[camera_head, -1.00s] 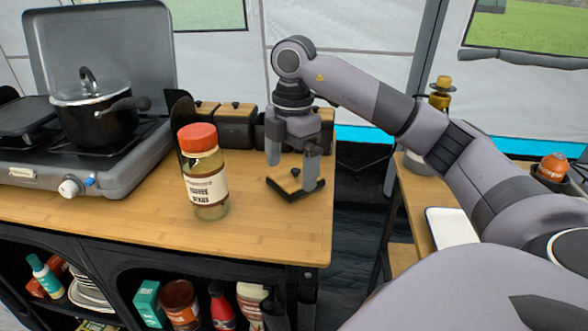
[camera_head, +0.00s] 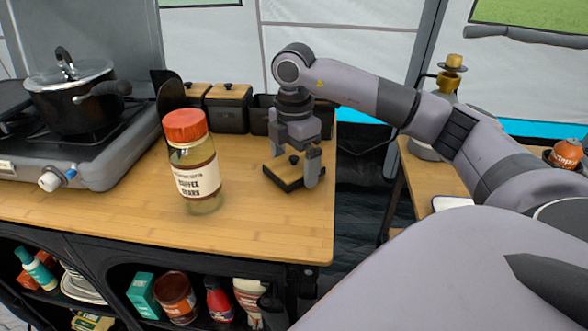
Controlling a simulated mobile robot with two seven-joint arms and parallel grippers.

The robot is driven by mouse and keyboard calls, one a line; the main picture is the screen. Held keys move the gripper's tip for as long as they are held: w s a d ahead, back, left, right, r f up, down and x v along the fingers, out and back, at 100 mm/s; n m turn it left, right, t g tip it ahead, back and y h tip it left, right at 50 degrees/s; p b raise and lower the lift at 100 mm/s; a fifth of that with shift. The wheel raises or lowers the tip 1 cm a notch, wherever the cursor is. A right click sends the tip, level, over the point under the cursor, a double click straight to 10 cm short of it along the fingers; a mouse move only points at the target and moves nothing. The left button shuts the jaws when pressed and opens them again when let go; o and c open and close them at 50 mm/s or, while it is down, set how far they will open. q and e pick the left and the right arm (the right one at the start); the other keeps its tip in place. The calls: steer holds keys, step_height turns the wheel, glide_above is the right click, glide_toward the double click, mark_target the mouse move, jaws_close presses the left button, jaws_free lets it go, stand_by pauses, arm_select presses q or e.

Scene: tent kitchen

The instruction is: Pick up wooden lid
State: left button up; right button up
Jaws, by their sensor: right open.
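The wooden lid (camera_head: 284,173) is a small square board with a dark edge and a small dark knob. It lies on the wooden counter (camera_head: 255,232) near its right end. My right gripper (camera_head: 294,168) points down over the lid, with its fingers apart on either side of the knob. I cannot tell whether a finger touches the lid. My left gripper does not show.
A glass jar with an orange cap (camera_head: 194,170) stands just left of the lid. Dark canisters with wooden lids (camera_head: 228,108) stand behind it. A pot (camera_head: 75,98) sits on the stove at the left. The counter's front right is clear.

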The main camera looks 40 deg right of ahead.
mark_target(294, 157)
steer(key=shift+f, duration=0.15)
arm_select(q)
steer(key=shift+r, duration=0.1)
arm_select(e)
steer(key=c, duration=0.7)
arm_select(q)
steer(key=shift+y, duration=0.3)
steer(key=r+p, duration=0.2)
steer(key=p, duration=0.1)
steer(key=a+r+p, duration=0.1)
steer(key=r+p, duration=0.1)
steer(key=p, duration=0.1)
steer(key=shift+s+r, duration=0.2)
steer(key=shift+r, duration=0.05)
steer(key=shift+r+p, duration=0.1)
steer(key=shift+p, duration=0.25)
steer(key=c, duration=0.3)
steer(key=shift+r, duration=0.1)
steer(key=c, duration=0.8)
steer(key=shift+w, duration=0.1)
arm_select(e)
step_height(294, 157, up, 20)
steer(key=shift+r, duration=0.1)
